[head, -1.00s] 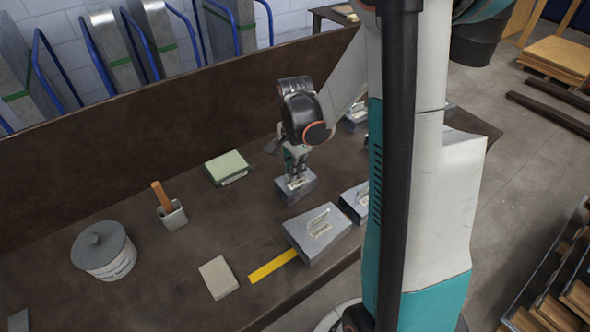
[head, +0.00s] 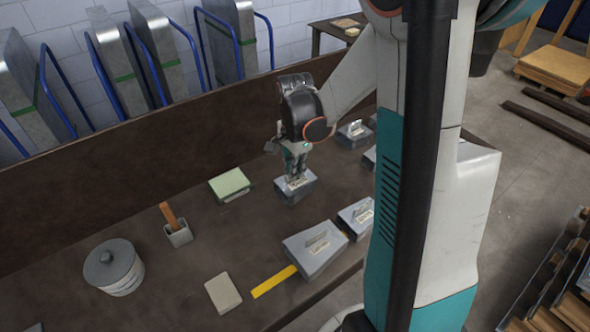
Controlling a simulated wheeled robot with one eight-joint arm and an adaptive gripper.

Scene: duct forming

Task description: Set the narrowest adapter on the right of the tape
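My gripper (head: 296,166) points down and is shut on the top of a small grey adapter (head: 291,194). The fingertips are partly hidden, and the gap under the adapter is hard to judge. The yellow tape (head: 272,283) lies flat near the front edge of the bench. A large flared grey adapter (head: 311,260) stands right of the tape's visible strip, and a bit of yellow shows beyond it. Another grey adapter (head: 357,218) stands behind that one to the right. More adapters stand farther back, one at the far right (head: 354,135) and one partly hidden by my arm (head: 370,156).
The brown bench (head: 140,230) also carries a green-topped block (head: 230,183), a small holder with a wooden handle (head: 179,235), a lidded grey pot (head: 114,268) and a beige block (head: 223,293). A raised back board (head: 90,180) runs behind.

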